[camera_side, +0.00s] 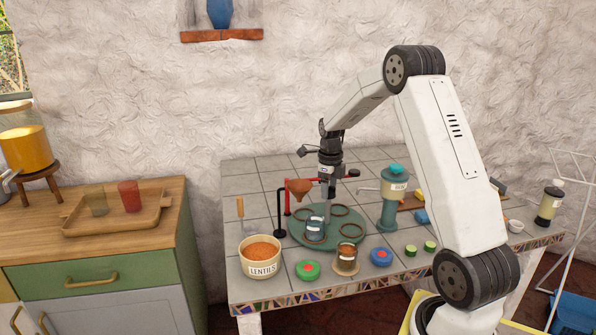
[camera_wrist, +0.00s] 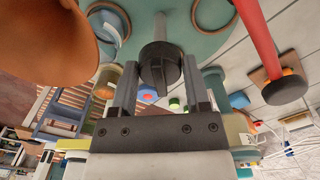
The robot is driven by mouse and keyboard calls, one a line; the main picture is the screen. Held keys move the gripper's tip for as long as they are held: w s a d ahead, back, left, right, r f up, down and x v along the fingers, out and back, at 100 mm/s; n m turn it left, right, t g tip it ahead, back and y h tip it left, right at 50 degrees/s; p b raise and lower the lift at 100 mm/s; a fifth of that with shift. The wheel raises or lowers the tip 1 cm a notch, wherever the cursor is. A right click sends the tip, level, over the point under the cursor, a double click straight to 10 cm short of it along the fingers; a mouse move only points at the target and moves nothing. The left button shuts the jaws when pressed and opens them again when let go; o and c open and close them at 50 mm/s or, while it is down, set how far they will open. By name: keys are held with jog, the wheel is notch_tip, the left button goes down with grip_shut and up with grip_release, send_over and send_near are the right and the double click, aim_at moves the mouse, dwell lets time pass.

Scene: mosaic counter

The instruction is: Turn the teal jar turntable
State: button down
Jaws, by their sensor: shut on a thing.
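The teal turntable (camera_side: 335,229) is a round disc on the tiled counter, with several dark ring seats on its top. A jar with a pale label (camera_side: 315,230) stands on it, towards the front left. A grey post rises from the middle of the disc. My gripper (camera_side: 327,196) points down above the disc at the post's top. In the wrist view, a dark ridged knob (camera_wrist: 160,68) sits between the two fingers of my gripper (camera_wrist: 160,85), and they are shut on it. Part of the turntable (camera_wrist: 222,45) shows behind the knob; the rest is hidden.
A copper jar (camera_side: 346,260) stands at the disc's front edge. An orange funnel (camera_side: 298,188) hangs left of my gripper. A teal grinder (camera_side: 389,208) stands to the right.

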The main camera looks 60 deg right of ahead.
jog(key=shift+m, duration=3)
jog(key=shift+c, duration=0.3)
grip_release()
jog(key=shift+r, duration=0.15)
jog(key=shift+r, duration=3.8)
